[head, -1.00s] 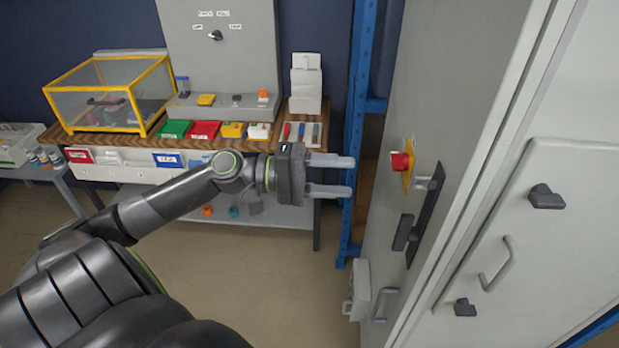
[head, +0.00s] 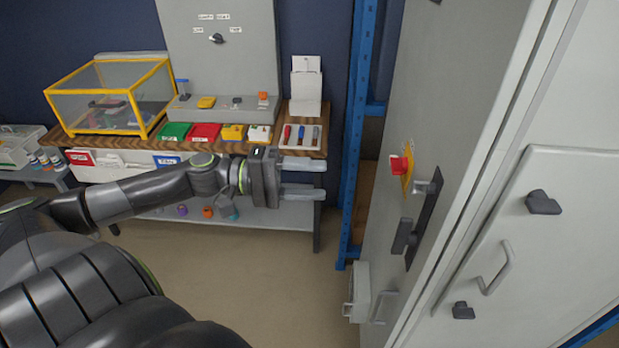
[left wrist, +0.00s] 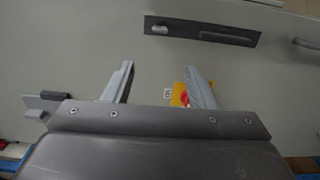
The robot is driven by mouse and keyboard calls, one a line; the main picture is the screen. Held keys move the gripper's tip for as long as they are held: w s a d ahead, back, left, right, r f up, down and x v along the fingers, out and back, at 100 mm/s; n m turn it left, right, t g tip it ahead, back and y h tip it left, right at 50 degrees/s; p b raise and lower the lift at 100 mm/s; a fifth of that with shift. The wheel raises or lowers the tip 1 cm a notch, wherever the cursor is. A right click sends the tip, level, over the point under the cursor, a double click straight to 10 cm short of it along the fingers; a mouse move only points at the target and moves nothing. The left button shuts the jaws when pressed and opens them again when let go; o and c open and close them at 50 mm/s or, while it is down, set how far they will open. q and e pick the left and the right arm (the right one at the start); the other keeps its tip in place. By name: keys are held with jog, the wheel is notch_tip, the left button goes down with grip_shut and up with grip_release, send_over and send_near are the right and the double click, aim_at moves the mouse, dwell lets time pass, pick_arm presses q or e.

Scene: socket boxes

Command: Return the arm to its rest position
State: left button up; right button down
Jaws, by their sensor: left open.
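My left gripper (head: 304,178) is open, with nothing between its fingers. In the head view it points right, in front of the workbench's right end and apart from the grey cabinet (head: 470,110). In the left wrist view both fingers (left wrist: 160,85) are spread toward the cabinet face. A red knob (head: 399,165) on a yellow plate (head: 408,170) is on the cabinet side. In the left wrist view the yellow plate (left wrist: 178,95) is partly hidden by the right finger. My right gripper is not in view.
A dark handle plate (head: 424,215) and a small grey box (head: 358,290) are on the cabinet side. A blue post (head: 356,130) stands left of it. The workbench (head: 240,147) holds a yellow-framed clear box (head: 110,95) and coloured bins. Open floor (head: 260,280) lies in front.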

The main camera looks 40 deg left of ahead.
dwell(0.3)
pick_arm(q)
jog(key=w+a+f+n+t+y+b, duration=0.1)
jog(key=w+a+f+y, duration=0.2)
jog(key=f, duration=0.4)
jog(key=w+a+f+t+y, duration=0.1)
jog(key=a+f+y, duration=0.1)
jog(key=a+f, duration=0.35)
jog(key=s+a+f+g+y+b, duration=0.1)
jog(key=s+a+f+y, duration=0.15)
jog(key=f, duration=0.75)
jog(key=s+a+f+y, duration=0.2)
jog(key=a+f+y, duration=0.15)
jog(key=f, duration=0.65)
jog(key=s+a+f+g+y+b, duration=0.1)
jog(key=s+a+f+y, duration=0.2)
jog(key=f, duration=0.7)
jog(key=s+d+f+m+g+y+b, duration=0.1)
jog(key=s+d+f+g, duration=0.15)
jog(key=s+f, duration=0.65)
jog(key=s+d+f+m+g+y+b, duration=0.1)
jog(key=s+f+g, duration=0.2)
jog(key=s+f, duration=0.55)
jog(key=s+d+f+m+g, duration=0.3)
jog(key=s+d+f+m, duration=0.2)
jog(key=s+d+f, duration=0.7)
jog(key=shift+s+d+f+b, duration=0.3)
jog(key=shift+s+d+b, duration=0.15)
jog(key=shift+s+d, duration=0.35)
jog(key=shift+w+d, duration=0.1)
